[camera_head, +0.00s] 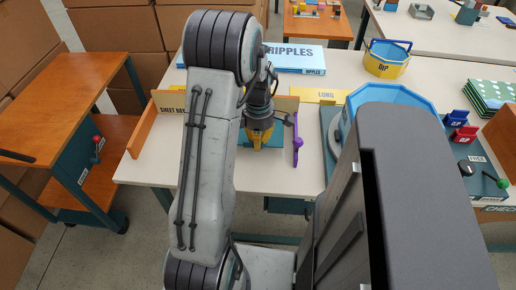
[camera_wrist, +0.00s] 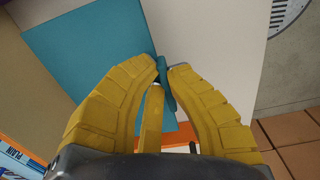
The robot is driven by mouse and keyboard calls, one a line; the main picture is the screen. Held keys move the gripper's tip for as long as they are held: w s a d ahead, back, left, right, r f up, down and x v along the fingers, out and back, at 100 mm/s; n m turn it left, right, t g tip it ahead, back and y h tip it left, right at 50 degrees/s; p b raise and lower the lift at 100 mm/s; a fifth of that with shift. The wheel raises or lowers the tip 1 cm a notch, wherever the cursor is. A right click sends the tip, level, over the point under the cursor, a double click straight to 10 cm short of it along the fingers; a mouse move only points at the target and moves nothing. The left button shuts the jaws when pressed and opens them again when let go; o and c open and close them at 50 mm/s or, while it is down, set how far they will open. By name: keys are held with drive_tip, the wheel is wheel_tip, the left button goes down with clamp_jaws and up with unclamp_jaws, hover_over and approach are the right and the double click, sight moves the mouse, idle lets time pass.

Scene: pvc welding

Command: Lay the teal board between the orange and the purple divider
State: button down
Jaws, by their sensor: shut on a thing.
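The teal board (camera_wrist: 85,50) lies roughly flat under my gripper in the wrist view, and a bit of it (camera_head: 274,139) shows in the head view. My gripper (camera_wrist: 166,72) is shut on the board's small teal grip between its yellow fingertips. The orange divider (camera_head: 142,129) stands at the table's left edge, left of my gripper (camera_head: 257,136). The purple divider (camera_head: 297,144) stands close on the right. The board is between the two, nearer the purple one. My arm hides much of the bay, and I cannot tell whether the board touches the table.
A tan back panel with a label (camera_head: 172,103) stands behind the bay. The RIPPLES box (camera_head: 296,58) and yellow DIP pot (camera_head: 387,66) are farther back. A blue tub (camera_head: 408,94) is on the right. Bare tabletop (camera_head: 160,150) shows beside the orange divider. A wooden cart (camera_head: 60,75) stands left.

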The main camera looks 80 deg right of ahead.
sight(258, 154)
drive_tip(key=shift+f, duration=1.8)
drive_tip(key=c, duration=1.4)
unclamp_jaws()
drive_tip(key=shift+r, duration=0.15)
wheel_tip(258, 154, up, 12)
drive_tip(key=shift+f+p, duration=0.1)
drive_tip(key=shift+p, duration=0.5)
